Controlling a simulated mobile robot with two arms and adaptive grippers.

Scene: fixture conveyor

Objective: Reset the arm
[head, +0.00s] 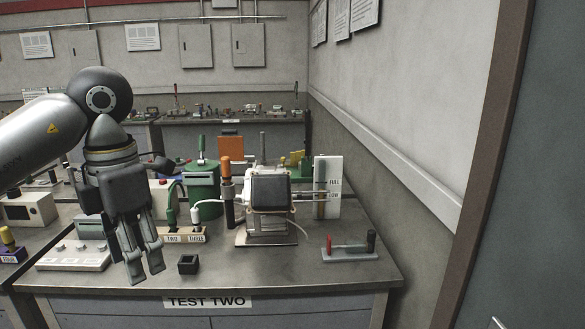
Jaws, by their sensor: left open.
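My left arm comes in from the left, and its gripper (146,276) hangs pointing down over the front left of the grey workbench (320,276). The gripper is open, with its two fingers apart and nothing visible between them. A small black open box (188,264) sits on the bench just right of the fingertips, apart from them. My right gripper is not in the picture.
A cream fixture with a dark square face (272,192) stands mid-bench. Labelled sockets (184,234) with plugs stand left of it. A white gauge board (327,187) and a grey stand (350,248) with red and black posts are at right.

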